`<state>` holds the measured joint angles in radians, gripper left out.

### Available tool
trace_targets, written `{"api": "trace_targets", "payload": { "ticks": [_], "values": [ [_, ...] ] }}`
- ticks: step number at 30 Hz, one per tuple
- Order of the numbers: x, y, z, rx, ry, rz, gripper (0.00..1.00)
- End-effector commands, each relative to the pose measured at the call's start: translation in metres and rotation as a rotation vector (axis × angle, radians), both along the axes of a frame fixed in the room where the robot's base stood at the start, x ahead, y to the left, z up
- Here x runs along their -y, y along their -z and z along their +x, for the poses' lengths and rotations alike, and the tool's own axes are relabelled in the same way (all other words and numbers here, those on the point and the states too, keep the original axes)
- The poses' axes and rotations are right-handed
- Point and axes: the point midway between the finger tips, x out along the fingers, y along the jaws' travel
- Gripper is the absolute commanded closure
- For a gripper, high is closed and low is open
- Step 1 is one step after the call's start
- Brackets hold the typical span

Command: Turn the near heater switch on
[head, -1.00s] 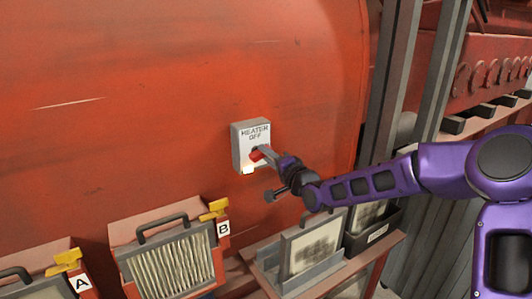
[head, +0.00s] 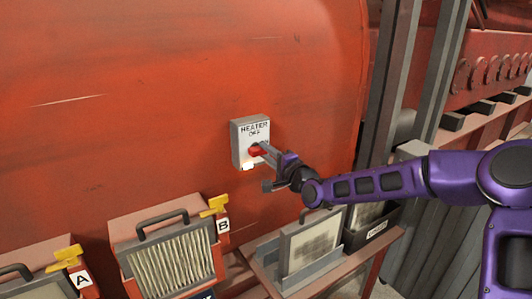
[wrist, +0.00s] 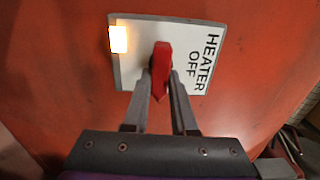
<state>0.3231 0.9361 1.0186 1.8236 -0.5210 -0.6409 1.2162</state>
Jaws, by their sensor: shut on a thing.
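The heater switch box (head: 242,129) is a grey-white panel on the red wall, lettered "HEATER OFF". It has a red handle (head: 257,149) and a lit yellowish lamp (head: 248,167) at its lower edge. In the wrist view the panel (wrist: 135,70) appears turned sideways, with the lamp (wrist: 118,39) at its upper left and the red handle (wrist: 162,75) in the middle. My gripper (wrist: 162,88) has one finger on each side of the handle and is shut on it. In the head view my gripper (head: 264,150) reaches the box from the lower right.
Below stand filter boxes with black handles and yellow latches, marked A (head: 80,281) and B (head: 223,225). A shelf with a grey filter holder (head: 330,262) and a dark bin (head: 374,237) lies under my arm. Grey posts (head: 405,85) rise to the right.

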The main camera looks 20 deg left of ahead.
Motion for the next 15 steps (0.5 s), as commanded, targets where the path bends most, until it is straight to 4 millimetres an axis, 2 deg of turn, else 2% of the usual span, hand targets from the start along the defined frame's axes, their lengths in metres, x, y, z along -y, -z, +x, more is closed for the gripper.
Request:
{"api": "trace_targets", "payload": {
  "ticks": [3, 4, 8, 15],
  "values": [
    [-0.0002, 0.0009, -0.0004, -0.004, 0.000, 0.000, 1.00],
    [-0.0002, 0.0009, -0.0004, -0.004, -0.001, 0.000, 0.70],
    [-0.0001, 0.0007, -0.0003, -0.002, 0.000, 0.001, 0.46],
    [-0.0001, 0.0003, -0.0002, -0.001, 0.000, -0.001, 0.45]
  ]
}}
